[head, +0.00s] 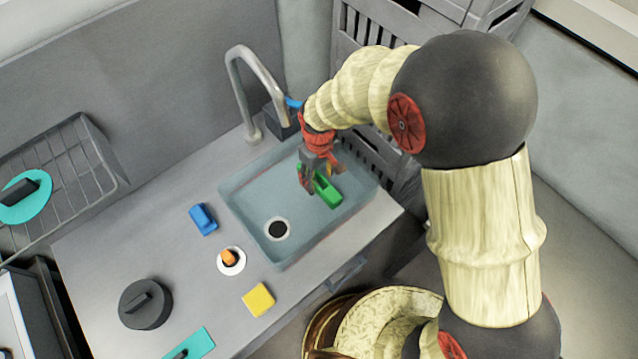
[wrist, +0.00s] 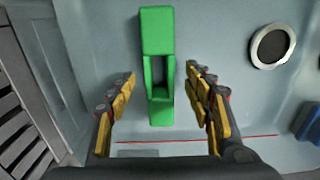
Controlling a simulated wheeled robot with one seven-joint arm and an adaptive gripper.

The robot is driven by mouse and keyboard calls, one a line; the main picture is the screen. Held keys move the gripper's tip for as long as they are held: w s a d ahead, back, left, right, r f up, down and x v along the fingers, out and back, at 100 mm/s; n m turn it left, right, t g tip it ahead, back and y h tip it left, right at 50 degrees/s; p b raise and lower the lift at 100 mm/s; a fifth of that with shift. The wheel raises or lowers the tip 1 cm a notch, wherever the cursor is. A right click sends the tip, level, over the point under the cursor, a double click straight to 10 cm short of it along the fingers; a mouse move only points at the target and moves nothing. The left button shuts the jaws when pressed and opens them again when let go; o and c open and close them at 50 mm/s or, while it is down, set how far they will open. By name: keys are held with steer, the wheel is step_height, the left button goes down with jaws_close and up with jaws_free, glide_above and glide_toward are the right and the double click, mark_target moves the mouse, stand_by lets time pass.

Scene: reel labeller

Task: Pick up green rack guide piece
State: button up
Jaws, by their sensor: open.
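The green rack guide piece (head: 328,191) lies in the sink basin, towards its right end in the head view. In the wrist view the green piece (wrist: 157,30) is a long block with a recess in its middle, running up and down the picture. My gripper (head: 323,182) is over the basin at the green piece and hides part of it in the head view. In the wrist view my gripper (wrist: 160,92) is open, with one finger on each side of the piece's lower half. Gaps show between both fingers and the piece, so it is not held.
The sink basin (head: 245,200) has walls around the piece and a drain (head: 277,229). The faucet (head: 250,85) rises behind. On the counter are a blue block (head: 203,220), a yellow sponge (head: 258,300), a white disc with orange top (head: 231,261) and a dark lid (head: 145,304).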

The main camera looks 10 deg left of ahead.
step_height(320, 180, down, 3)
steer(key=shift+r, duration=0.2)
steer(key=shift+c, duration=0.3)
steer(key=shift+r, duration=0.1)
jaws_close()
